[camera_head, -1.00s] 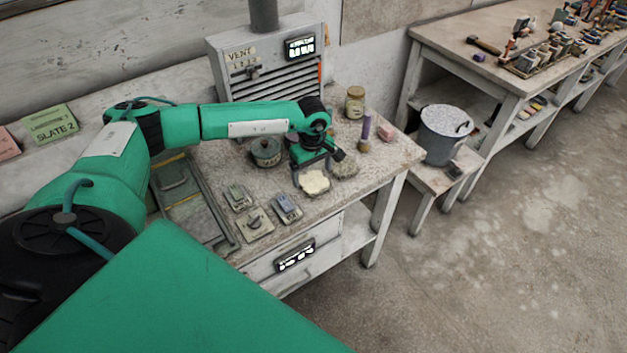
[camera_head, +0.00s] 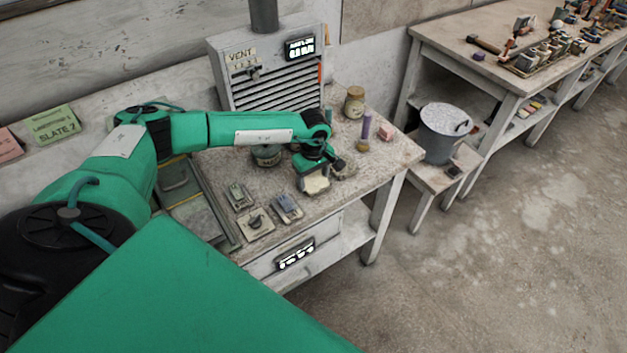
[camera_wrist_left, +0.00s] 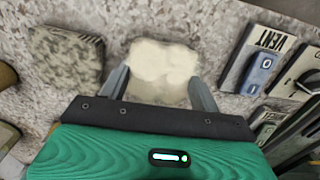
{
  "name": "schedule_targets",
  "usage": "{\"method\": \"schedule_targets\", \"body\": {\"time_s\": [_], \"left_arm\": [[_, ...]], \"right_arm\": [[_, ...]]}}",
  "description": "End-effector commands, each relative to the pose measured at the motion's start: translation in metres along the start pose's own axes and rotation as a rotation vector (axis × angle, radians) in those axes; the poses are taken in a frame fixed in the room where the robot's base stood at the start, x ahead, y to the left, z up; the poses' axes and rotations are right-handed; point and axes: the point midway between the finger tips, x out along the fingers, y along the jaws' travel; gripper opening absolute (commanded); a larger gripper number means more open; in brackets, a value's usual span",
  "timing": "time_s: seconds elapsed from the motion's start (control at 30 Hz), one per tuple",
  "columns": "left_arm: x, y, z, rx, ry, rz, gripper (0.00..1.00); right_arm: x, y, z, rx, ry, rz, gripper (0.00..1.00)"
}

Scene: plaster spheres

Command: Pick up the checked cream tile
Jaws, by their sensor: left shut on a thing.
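The cream tile (camera_head: 316,185) is at the front right part of the near bench, under my left gripper (camera_head: 315,174). In the left wrist view, the tile (camera_wrist_left: 163,68) is pale with faint blotchy squares, and the two grey fingers of my left gripper (camera_wrist_left: 160,82) stand at its two sides, shut on it. It appears at bench level; I cannot tell whether it is lifted. My right gripper is in neither view.
A grey-green speckled tile (camera_wrist_left: 66,57) lies beside the cream one. Switch plates (camera_head: 255,222) are to the left, a lidded pot (camera_head: 266,155) behind. A jar (camera_head: 354,102), purple cylinder (camera_head: 365,130) and pink block (camera_head: 387,132) stand further right.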

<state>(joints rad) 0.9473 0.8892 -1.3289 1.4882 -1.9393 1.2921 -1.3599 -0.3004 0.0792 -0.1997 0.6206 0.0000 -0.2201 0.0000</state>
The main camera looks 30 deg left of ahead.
Motion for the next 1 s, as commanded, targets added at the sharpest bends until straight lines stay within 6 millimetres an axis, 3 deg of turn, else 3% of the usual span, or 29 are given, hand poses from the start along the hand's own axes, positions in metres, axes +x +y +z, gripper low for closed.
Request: {"method": "schedule_targets", "body": {"time_s": [0.17,0.33,0.8,1.0], "left_arm": [[-0.009,0.001,0.0,0.0,0.0,0.003,0.34],[-0.032,0.001,-0.001,-0.001,0.002,0.005,0.34],[-0.158,0.001,0.0,0.0,0.002,0.006,0.34],[-0.19,0.001,0.0,0.001,0.001,0.002,0.34]], "right_arm": [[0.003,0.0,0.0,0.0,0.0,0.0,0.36],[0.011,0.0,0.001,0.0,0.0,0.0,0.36],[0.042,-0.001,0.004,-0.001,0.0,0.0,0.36],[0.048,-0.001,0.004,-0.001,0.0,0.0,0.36]]}}
